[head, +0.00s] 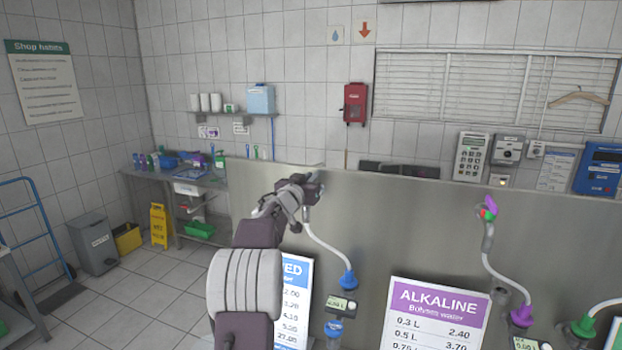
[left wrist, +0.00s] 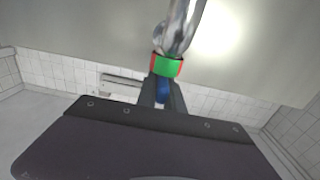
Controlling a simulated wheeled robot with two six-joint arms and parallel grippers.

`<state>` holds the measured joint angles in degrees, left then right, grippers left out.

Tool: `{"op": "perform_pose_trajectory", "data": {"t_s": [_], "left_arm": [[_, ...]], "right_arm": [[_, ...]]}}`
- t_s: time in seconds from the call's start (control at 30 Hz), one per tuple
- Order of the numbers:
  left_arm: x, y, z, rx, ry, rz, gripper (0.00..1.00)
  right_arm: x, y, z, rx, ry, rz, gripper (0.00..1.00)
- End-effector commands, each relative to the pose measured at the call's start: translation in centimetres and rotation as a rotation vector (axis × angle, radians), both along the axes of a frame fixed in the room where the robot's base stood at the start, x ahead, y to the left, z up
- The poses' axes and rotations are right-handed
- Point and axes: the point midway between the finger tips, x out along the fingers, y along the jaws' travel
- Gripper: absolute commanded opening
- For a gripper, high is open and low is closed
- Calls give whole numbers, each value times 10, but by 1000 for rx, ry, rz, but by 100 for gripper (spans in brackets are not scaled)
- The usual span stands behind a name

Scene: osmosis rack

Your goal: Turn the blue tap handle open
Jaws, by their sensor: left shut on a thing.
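The blue tap handle (left wrist: 162,90) shows in the left wrist view between the fingers of my left gripper (left wrist: 162,98), which is shut on it. Above the handle is a green ring (left wrist: 167,67) with red at its sides, on the shiny metal tap body (left wrist: 180,28). In the head view my left gripper (head: 312,187) is at the top of the steel panel (head: 390,225) and hides the blue handle. A white hose (head: 328,246) hangs from there to a blue fitting (head: 348,281). My right gripper is not in view.
A purple-handled tap (head: 490,208) stands to the right, with a hose to a purple fitting (head: 521,317). A green fitting (head: 583,327) is at the far right. Price signs (head: 436,315) stand in front of the panel. A dark shelf (head: 398,170) lies behind it.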

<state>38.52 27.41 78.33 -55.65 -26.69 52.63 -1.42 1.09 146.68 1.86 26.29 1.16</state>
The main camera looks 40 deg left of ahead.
Motion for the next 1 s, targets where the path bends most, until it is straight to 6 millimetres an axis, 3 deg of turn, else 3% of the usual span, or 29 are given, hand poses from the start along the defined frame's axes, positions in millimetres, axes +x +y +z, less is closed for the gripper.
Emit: {"op": "perform_pose_trajectory", "data": {"t_s": [0.07, 0.1, 0.17, 0.5, 0.8, 1.0], "left_arm": [[1, 0, -4, -2, 6, -1, 0], [1, 0, -4, -2, 7, -1, 20], [1, 0, -3, -2, 6, -1, 34], [-4, -1, -2, -1, 2, 0, 34], [-63, -19, -5, 0, 2, 2, 34], [-85, -25, -3, -1, 3, 0, 34]], "right_arm": [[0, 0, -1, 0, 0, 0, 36], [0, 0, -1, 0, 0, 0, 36], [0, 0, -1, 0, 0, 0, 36], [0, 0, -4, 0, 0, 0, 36], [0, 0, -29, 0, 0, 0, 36], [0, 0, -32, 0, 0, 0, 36]]}}
